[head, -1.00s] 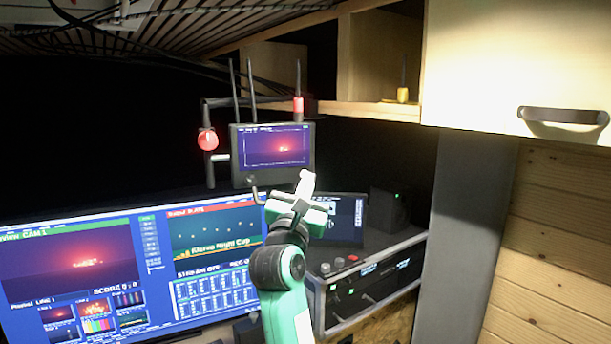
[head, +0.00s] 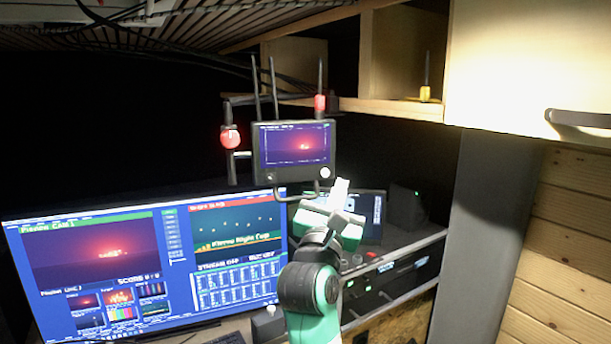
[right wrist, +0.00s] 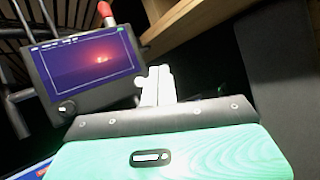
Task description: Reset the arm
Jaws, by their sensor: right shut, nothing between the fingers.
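My right arm rises from the bottom middle of the head view. Its green and white gripper (head: 340,188) is shut and empty, in front of the dark rack and just below a small antenna-topped screen (head: 295,146). In the right wrist view the white fingers (right wrist: 158,85) are together, with nothing between them, and the small screen (right wrist: 86,66) stands beyond them to the left. I cannot tell whether the fingertips touch anything, but they appear apart from the screen. My left gripper is out of view.
A large monitor (head: 100,250) fills the lower left. A rack of equipment (head: 400,275) with a dark speaker box (head: 405,207) on it stands to the right. A wooden shelf (head: 390,106) holds a yellow-handled tool (head: 425,93). A grey post (head: 485,220) and a cabinet (head: 520,65) are at right.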

